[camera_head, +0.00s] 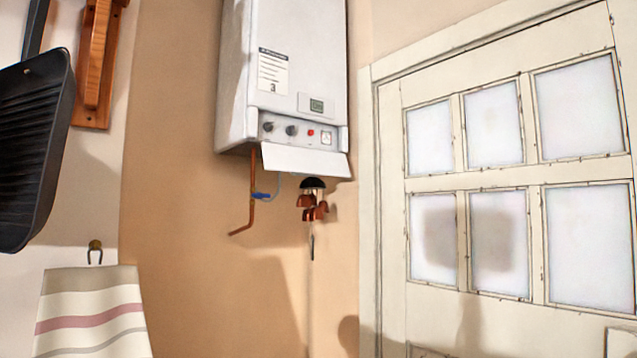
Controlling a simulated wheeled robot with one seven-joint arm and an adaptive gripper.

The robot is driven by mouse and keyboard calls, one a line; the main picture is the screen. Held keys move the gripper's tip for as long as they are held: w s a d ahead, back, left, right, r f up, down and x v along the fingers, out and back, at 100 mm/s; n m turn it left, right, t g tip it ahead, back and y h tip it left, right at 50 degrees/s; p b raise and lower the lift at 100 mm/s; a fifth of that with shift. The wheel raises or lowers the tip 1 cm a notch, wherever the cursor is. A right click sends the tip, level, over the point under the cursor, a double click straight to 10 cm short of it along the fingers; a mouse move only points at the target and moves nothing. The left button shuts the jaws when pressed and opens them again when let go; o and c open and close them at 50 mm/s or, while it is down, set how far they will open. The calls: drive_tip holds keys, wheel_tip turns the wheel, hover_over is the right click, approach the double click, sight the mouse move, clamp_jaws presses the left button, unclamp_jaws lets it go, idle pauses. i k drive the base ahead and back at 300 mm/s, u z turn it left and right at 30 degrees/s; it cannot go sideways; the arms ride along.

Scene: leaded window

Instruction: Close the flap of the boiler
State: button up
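The white boiler (295,70) hangs on the tan wall in the upper middle of the head view. Its flap (305,160) is a white panel hinged at the bottom front edge. The flap is open, tilted down and outward below the control panel (298,131). The knobs, a red button and a small dial on the panel are exposed. My gripper is not in view, so its state and its place relative to the flap do not show.
A copper pipe (252,195) with a blue valve handle (261,196) runs below the boiler. A dark-topped hanging ornament (312,185) is just under the flap. A paned door (394,230) is right; a black pan (35,150) and striped cloth (90,310) hang left.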

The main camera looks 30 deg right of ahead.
sight(297, 161)
drive_tip(key=z, duration=0.85)
drive_tip(key=i, duration=0.2)
